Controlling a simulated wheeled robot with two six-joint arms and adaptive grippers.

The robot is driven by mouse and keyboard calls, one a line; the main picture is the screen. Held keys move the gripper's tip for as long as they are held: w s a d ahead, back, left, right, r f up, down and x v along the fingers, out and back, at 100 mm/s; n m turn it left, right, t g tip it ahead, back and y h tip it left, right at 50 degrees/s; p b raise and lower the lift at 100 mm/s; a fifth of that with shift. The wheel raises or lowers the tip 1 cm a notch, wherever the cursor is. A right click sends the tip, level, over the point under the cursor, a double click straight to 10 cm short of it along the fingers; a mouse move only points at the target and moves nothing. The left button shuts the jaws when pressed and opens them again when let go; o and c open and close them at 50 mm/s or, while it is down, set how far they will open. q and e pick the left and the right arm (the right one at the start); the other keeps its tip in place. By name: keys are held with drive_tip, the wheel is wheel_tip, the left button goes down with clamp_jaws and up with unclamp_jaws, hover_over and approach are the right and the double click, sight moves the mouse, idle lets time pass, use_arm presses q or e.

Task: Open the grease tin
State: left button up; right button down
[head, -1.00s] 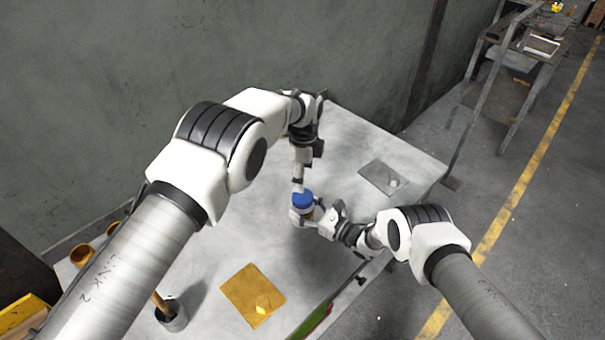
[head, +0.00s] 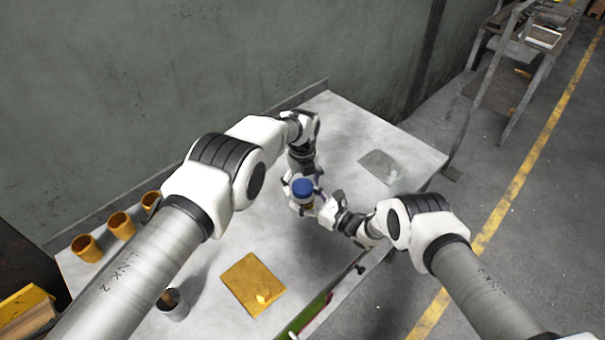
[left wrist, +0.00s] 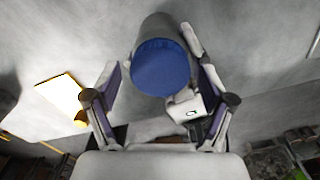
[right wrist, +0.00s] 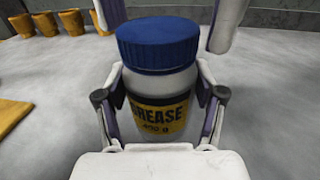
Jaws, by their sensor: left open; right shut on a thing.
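The grease tin is a white jar with a blue lid (head: 302,187) and a yellow and black GREASE label (right wrist: 158,120). It stands upright, with the lid on. My right gripper (right wrist: 160,95) is shut on the jar body below the lid. My left gripper (left wrist: 160,80) is open, and its fingers are spread to either side of the lid (left wrist: 160,68) with gaps. The left fingers also show behind and beside the lid at the top of the right wrist view. The jar's base is hidden in the right wrist view.
Several orange cups (head: 86,247) stand along the table's left side. A yellow mat (head: 245,280) with a small yellow block (head: 265,296) lies near the front. A metal cup (head: 172,308) is left of it. A grey plate (head: 380,166) lies at the right. A wall is behind.

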use_arm(q)
drive_tip(key=shift+f, duration=0.1)
drive_tip(key=c, duration=1.2)
use_arm(e)
drive_tip(key=shift+s+f, duration=0.1)
drive_tip(key=shift+f, duration=0.05)
use_arm(q)
drive_tip(key=n, duration=1.8)
drive_tip(key=shift+s, duration=0.1)
drive_tip(key=n, duration=2.4)
drive_tip(key=shift+d, duration=0.1)
drive_tip(key=n, duration=0.6)
drive_tip(key=shift+n, duration=0.3)
drive_tip(key=n, duration=0.5)
drive_tip(key=shift+n, duration=0.3)
